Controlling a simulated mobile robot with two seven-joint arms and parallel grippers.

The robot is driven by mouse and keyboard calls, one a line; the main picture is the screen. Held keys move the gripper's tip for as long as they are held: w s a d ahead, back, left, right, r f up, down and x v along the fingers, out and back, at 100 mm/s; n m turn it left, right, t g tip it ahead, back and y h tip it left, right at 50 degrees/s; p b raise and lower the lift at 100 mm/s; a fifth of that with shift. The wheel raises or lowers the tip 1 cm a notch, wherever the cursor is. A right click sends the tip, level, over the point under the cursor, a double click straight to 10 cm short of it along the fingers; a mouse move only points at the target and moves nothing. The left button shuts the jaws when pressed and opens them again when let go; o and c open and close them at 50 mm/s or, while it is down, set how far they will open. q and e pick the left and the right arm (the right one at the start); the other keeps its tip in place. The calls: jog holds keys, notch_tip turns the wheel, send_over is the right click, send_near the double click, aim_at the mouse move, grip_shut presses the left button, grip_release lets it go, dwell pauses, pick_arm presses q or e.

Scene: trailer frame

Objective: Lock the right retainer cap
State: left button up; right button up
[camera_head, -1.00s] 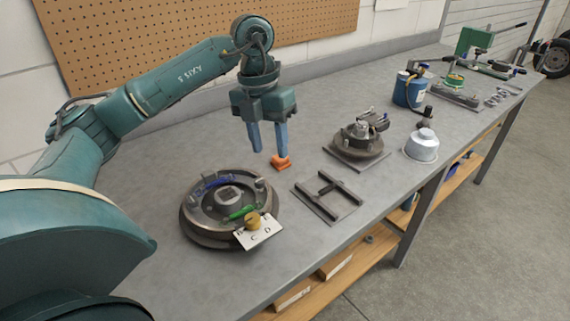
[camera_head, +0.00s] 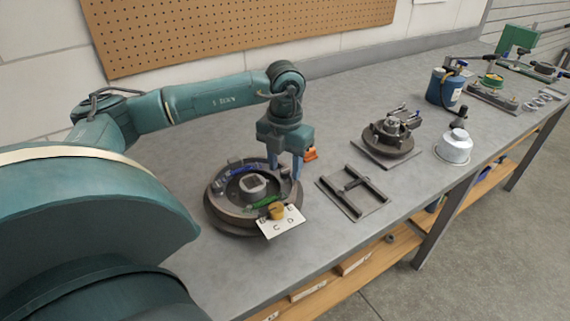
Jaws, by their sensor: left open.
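A round brake assembly (camera_head: 226,212) lies on the bench, with a blue part (camera_head: 238,170) at its back and a green part (camera_head: 264,201) at its front. A square hub (camera_head: 253,184) sits in its middle. My left gripper (camera_head: 285,174) points down, open, at the assembly's right side, with its fingers over the rim area. I cannot tell whether the fingers touch anything. The right retainer cap is too small, or hidden by the fingers, to make out. My right gripper is not in view.
A lettered white card (camera_head: 283,223) with a yellow knob (camera_head: 276,211) is at the assembly's front edge. A metal frame (camera_head: 353,191), a hub unit (camera_head: 388,143) and a silver canister (camera_head: 454,147) stand to the right.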

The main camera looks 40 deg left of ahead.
pick_arm(q)
jog(key=shift+f, duration=0.25)
grip_shut()
dwell(0.3)
